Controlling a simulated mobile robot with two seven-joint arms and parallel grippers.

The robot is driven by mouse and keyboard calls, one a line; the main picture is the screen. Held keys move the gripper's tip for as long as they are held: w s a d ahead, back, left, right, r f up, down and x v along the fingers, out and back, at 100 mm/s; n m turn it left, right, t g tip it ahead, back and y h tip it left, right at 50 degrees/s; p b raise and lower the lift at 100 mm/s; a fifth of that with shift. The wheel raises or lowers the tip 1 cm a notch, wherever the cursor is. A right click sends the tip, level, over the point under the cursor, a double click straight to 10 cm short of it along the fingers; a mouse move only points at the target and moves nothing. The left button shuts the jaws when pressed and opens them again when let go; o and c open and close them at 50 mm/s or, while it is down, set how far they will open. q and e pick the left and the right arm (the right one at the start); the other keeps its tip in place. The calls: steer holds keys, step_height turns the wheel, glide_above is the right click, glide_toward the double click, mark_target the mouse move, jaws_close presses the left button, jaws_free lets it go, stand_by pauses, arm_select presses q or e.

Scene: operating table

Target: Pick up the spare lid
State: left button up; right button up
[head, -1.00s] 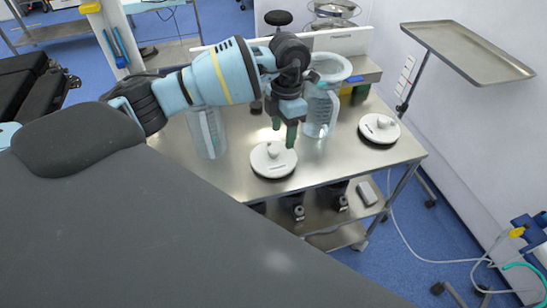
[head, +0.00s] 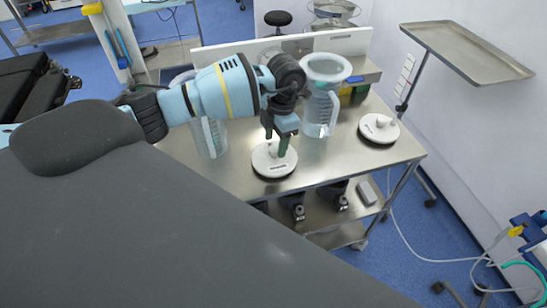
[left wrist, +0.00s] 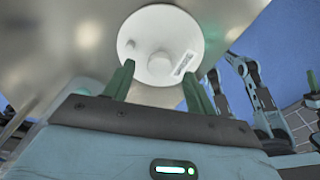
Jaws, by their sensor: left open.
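Two round white lids with central knobs lie on the steel table. The nearer lid (head: 268,171) is at the table's front, and the other lid (head: 378,135) is at its right end. I cannot tell by looks which is the spare. My left gripper (head: 276,145) is open, pointing down over the nearer lid's knob. In the left wrist view, the nearer lid (left wrist: 190,40) lies beyond the open fingers (left wrist: 157,72), its knob showing between the fingertips. I cannot tell whether they touch it. The right gripper is not in view.
A clear jug (head: 318,115) stands behind the nearer lid, close to my gripper. Another jug (head: 210,138) stands to the left, partly hidden by my arm. The steel table (head: 335,163) is bare between the lids. A tray stand (head: 465,52) is at the right.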

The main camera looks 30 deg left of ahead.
arm_select(q)
steer(key=shift+s+a+f, duration=0.1)
steer(key=shift+f, duration=0.95)
jaws_close()
